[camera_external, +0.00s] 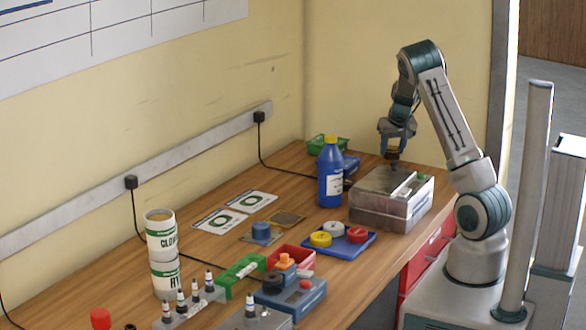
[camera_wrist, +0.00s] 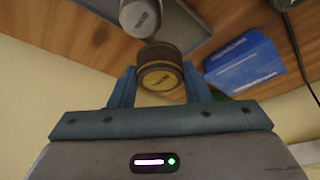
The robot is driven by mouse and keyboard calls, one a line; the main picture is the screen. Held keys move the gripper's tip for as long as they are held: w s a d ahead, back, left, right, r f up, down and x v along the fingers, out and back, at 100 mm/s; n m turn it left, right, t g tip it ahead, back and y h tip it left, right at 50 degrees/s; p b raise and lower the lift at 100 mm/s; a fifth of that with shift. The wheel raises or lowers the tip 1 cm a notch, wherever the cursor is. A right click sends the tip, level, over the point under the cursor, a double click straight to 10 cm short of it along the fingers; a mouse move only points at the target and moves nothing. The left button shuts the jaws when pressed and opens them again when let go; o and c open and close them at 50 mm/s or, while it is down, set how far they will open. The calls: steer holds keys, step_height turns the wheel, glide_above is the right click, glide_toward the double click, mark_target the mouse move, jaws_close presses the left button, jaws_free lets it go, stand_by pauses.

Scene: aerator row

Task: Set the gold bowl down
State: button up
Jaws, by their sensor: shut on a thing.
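The gold bowl (camera_wrist: 160,68) looks like a small round dark-gold piece with a lighter disc face in the wrist view. My gripper (camera_wrist: 160,85) is shut on it, with one blue-grey finger on each side. In the external view my gripper (camera_external: 394,146) points down and the gold bowl (camera_external: 392,156) shows small and dark at its tips. It appears just above or behind the far edge of a grey metal box (camera_external: 388,212); I cannot tell whether it touches anything.
A blue bottle (camera_external: 330,180) stands left of the metal box. Behind it are a green basket (camera_external: 318,145) and a blue box (camera_external: 351,164). A blue tray (camera_external: 347,247) with coloured round pieces lies in front. Bare wood shows around the printed cards (camera_external: 250,201).

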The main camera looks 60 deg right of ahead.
steer(key=w+f, duration=0.1)
steer(key=w+a, duration=0.1)
steer(key=shift+w+f, duration=0.35)
steer(key=shift+f+p, duration=0.6)
steer(key=shift+f, duration=1.4)
steer(key=shift+f, duration=0.15)
steer(key=o, duration=0.6)
steer(key=shift+o, duration=0.5)
